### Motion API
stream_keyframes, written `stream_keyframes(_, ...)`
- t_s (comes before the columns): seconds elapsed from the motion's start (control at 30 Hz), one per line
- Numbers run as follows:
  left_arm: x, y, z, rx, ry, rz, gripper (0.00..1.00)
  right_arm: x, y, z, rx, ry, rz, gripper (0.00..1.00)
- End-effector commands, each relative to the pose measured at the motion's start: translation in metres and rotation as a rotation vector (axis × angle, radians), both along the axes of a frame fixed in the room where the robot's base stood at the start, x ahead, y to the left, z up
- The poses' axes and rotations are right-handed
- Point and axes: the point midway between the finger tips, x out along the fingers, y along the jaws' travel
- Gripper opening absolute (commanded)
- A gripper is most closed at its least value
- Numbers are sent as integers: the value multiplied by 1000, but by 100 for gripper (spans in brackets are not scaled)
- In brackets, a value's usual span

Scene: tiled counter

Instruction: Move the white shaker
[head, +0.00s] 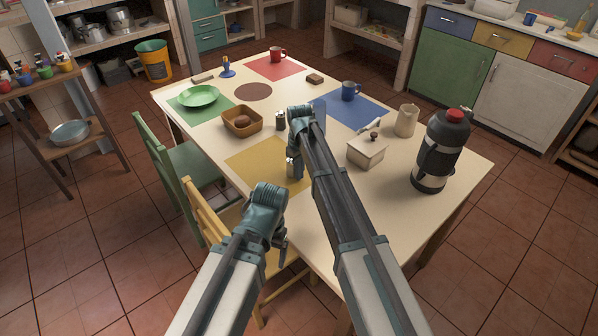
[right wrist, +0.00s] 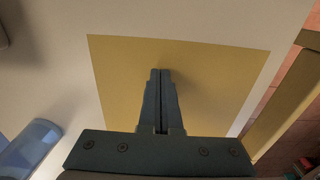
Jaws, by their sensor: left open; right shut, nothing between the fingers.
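My right gripper (head: 298,174) points down over the yellow mat (head: 249,164). In the right wrist view its fingers (right wrist: 160,72) are together and empty above the bare mat. My left gripper (head: 280,247) is open and empty near the table's front edge, by the yellow chair.
A brown basket (head: 236,128) stands left of the small shaker. A bluish rounded thing (right wrist: 30,145) shows in the right wrist view. The table's right front is clear.

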Motion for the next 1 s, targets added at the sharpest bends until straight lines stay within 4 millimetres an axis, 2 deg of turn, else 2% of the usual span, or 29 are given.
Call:
stream_keyframes(0.23, 0, 0, 0, 0, 0, 0, 85, -32, -12, 0, 0, 0, -1, 0)
stream_keyframes(0.3, 0, 0, 19, 0, 0, 0, 85, -26, -10, 19, 0, 0, 0, 0)
stream_keyframes(0.7, 0, 0, 82, 0, 0, 1, 85, -26, -10, 82, 0, 0, 0, 0)
stream_keyframes(0.83, 0, 0, 95, 0, 0, 1, 85, -26, -10, 96, 0, 0, 0, 0)
stream_keyframes(1.0, 0, 0, 101, 0, 0, 1, 85, -26, -10, 101, 0, 0, 0, 0)
